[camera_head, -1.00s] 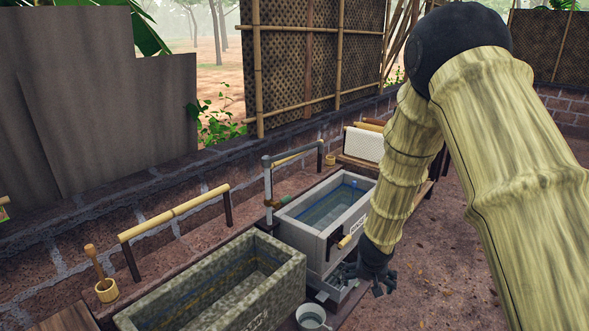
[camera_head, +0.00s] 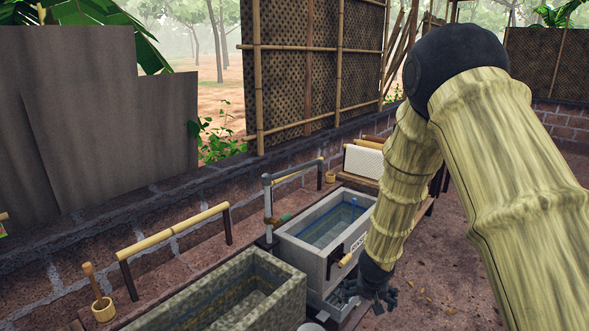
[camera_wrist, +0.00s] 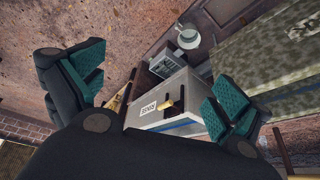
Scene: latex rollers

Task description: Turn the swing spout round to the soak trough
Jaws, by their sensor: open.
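The swing spout is a grey pipe (camera_head: 268,203) standing upright at the left back corner of the far, pale trough (camera_head: 310,252). Its top arm reaches to the right along that trough's back side. My gripper (camera_head: 378,296) is low at the pale trough's front right, away from the spout. In the wrist view my gripper (camera_wrist: 165,90) is open and empty, with the pale trough's labelled side beyond.
A wooden handle (camera_head: 345,260) sticks out of the pale trough's side; it also shows in the wrist view (camera_wrist: 172,104). A bucket (camera_wrist: 188,36) stands beside the troughs. A bamboo rail (camera_head: 175,230) and a wooden mortar (camera_head: 103,308) are at left. Ground at right is clear.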

